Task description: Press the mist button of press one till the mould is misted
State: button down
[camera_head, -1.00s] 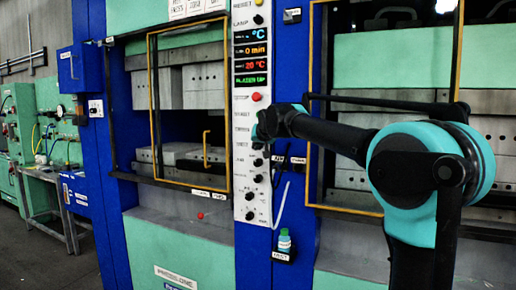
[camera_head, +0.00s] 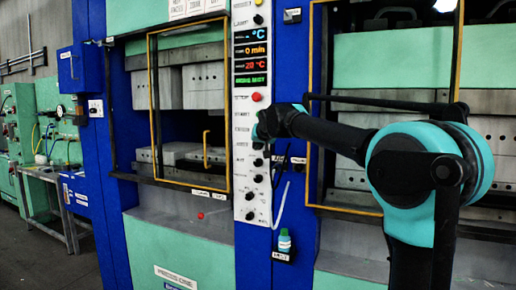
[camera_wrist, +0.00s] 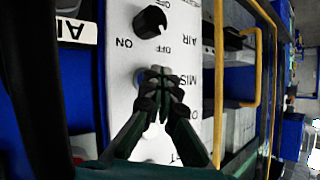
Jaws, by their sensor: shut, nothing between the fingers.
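Press one (camera_head: 175,277) stands left of centre in the head view, with its white control panel (camera_head: 244,190) down its right side. The wrist view shows the panel (camera_wrist: 118,60) close up, with a MIST label beside the fingertips. A round blue button (camera_wrist: 140,78) shows partly behind my fingertips, next to that label. My gripper (camera_wrist: 164,76) is shut and empty, its tips over the button; I cannot tell how far the button is pushed in. In the head view my gripper (camera_head: 262,132) is at the panel's right edge, partly hidden by the arm. Grey mould blocks (camera_head: 182,153) sit inside the press.
A black AIR knob (camera_wrist: 150,22) is close to the fingertips. A yellow-framed guard (camera_head: 152,100) stands left of the panel, its yellow handle (camera_head: 206,148) sticking out. A small bottle (camera_head: 284,240) sits on a holder below. A second press stands to the right behind my arm.

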jog(key=shift+s+a, duration=0.25)
jog(key=shift+s, duration=0.4)
jog(key=s, duration=0.1)
jog(key=s+a, duration=0.1)
jog(key=s, duration=0.2)
jog(key=shift+s+a, duration=0.35)
jog(key=shift+s, duration=0.05)
dwell(0.5)
